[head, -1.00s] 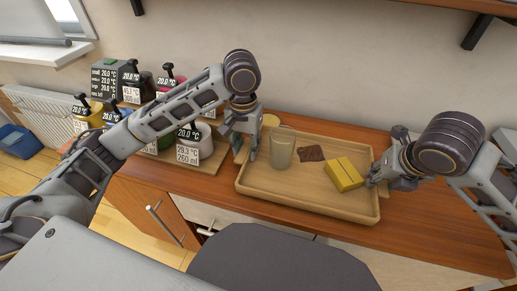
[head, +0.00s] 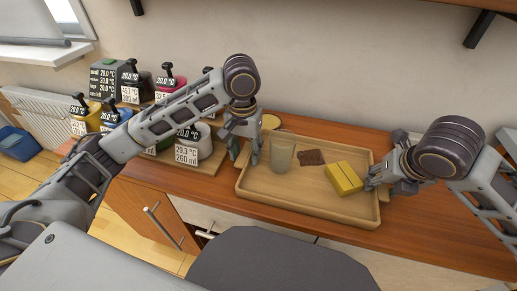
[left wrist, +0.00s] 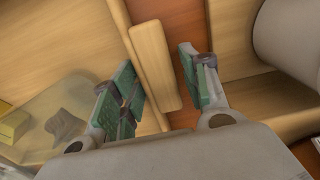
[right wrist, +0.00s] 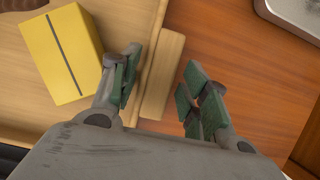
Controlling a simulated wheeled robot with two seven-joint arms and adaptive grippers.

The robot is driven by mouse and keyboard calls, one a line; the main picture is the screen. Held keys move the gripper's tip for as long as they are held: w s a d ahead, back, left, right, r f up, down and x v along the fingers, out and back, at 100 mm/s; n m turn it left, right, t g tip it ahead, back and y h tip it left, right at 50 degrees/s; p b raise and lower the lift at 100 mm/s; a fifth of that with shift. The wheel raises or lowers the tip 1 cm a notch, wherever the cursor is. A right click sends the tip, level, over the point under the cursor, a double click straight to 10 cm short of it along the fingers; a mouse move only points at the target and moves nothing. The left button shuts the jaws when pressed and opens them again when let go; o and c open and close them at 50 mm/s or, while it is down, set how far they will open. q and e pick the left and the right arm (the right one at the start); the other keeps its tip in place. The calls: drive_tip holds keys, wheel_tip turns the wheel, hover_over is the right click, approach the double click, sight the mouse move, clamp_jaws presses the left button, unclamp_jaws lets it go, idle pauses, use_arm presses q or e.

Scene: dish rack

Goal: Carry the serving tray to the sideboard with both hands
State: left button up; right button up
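The wooden serving tray (head: 310,209) lies on the brown countertop with a glass (head: 281,152), a dark brown flat piece (head: 311,157) and a yellow block (head: 344,177) on it. My left gripper (head: 245,150) is at the tray's left end. In the left wrist view its green-padded fingers (left wrist: 162,88) stand apart on either side of the tray's handle (left wrist: 153,62), with gaps showing. My right gripper (head: 374,180) is at the right end. In the right wrist view its fingers (right wrist: 162,90) are apart, with the other handle (right wrist: 161,72) between them, nearer the left finger.
Several labelled jars (head: 187,146) stand on a wooden board left of the tray. A round pale wooden object (head: 271,122) sits behind the tray's left end. A dark grey rounded shape (head: 280,262) is in front of the counter.

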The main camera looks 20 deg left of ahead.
use_arm(q)
drive_tip(key=shift+d+r, duration=0.1)
drive_tip(key=shift+r, duration=0.15)
use_arm(e)
drive_tip(key=shift+a+r, duration=0.1)
drive_tip(key=shift+r, duration=0.15)
